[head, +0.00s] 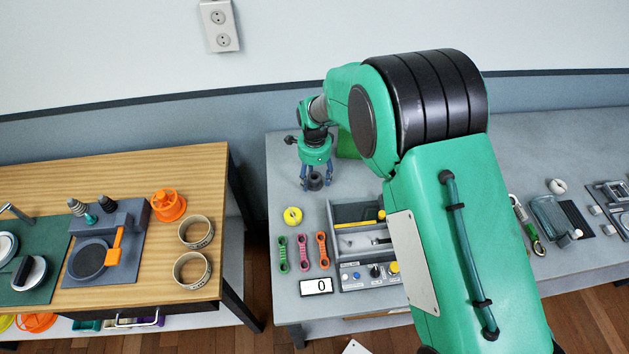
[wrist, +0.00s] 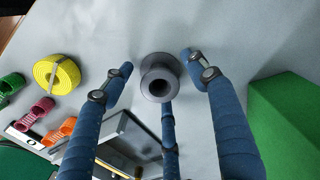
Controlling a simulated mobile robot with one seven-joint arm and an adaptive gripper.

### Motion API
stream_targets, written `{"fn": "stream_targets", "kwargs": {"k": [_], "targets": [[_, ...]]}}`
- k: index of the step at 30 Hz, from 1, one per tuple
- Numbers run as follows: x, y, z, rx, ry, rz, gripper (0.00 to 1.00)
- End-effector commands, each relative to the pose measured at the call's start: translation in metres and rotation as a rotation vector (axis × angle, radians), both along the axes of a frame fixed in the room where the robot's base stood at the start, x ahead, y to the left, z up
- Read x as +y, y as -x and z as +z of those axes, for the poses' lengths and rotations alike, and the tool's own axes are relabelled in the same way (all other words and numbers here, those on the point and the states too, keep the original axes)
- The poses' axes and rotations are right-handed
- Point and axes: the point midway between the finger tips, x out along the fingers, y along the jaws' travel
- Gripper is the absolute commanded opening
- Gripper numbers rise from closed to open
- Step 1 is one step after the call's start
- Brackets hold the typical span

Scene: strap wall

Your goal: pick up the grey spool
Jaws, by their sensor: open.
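The grey spool (wrist: 159,78) stands upright on the grey table, its round hole facing the wrist camera. In the head view the spool (head: 315,182) shows small and dark at the fingertips. My gripper (wrist: 160,85) is open, with its blue fingers spread around the spool. Two fingers are on its left and right and one is below it in the wrist view. Gaps show between the left and right fingertips and the spool; whether the lower finger touches it I cannot tell. In the head view my gripper (head: 313,177) is over the back left of the grey table.
A yellow tape roll (head: 293,215) lies left of the spool. Green, pink and orange links (head: 322,250) lie in front, beside a grey organiser tray (head: 355,213). A green block (wrist: 285,115) stands close on the right in the wrist view. The table behind the spool is clear.

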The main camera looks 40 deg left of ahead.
Motion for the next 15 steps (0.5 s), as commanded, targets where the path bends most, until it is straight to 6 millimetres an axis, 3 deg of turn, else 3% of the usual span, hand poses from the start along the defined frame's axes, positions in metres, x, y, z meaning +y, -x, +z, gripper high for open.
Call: {"fn": "stream_targets", "kwargs": {"k": [8,15], "targets": [[-0.0001,0.0001,0.0001,0.0,0.0,0.0,0.58],[-0.0001,0.0001,0.0001,0.0,0.0,0.0,0.12]]}}
